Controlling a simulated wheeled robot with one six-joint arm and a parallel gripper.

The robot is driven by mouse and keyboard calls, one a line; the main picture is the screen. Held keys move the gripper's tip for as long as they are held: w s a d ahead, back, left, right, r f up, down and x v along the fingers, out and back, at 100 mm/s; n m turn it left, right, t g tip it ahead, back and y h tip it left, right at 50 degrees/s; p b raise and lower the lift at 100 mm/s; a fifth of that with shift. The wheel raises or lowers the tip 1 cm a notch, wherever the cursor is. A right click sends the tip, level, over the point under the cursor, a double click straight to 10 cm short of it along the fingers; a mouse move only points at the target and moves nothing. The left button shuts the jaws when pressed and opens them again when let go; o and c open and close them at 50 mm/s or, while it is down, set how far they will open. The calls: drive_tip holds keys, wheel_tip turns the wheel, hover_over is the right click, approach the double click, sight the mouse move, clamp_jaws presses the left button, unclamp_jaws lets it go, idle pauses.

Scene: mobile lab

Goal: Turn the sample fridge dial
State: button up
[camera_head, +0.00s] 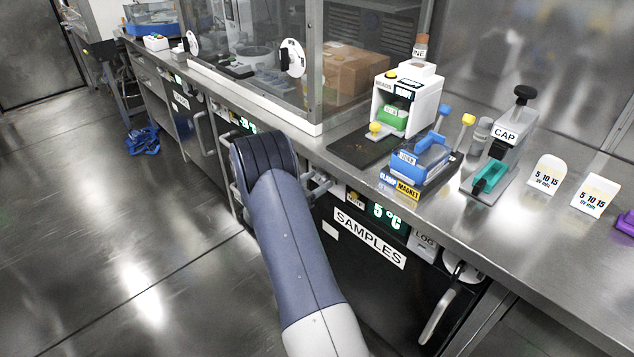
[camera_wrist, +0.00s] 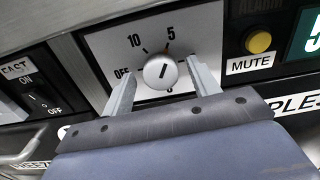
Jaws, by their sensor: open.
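The sample fridge dial (camera_wrist: 161,72) is a round white knob with a dark pointer line, on a pale plate marked OFF, 10 and 5 in the wrist view. The pointer stands nearly upright. My gripper (camera_wrist: 158,82) is open, with one finger on each side of the dial and gaps to it. In the head view, the black fridge (camera_head: 350,255) carries a SAMPLES label and a green 5 °C display (camera_head: 388,216). My arm hides the dial there, and my fingertips barely show beside the fridge front.
A yellow MUTE button (camera_wrist: 259,42) is right of the dial, and an ON/OFF switch (camera_wrist: 40,101) is left. The steel counter (camera_head: 450,225) overhangs the fridge and holds several devices. A door handle (camera_head: 437,315) sticks out at right.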

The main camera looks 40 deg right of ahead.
drive_tip(key=shift+d, duration=0.35)
drive_tip(key=shift+c, duration=0.4)
drive_tip(key=c, duration=0.9)
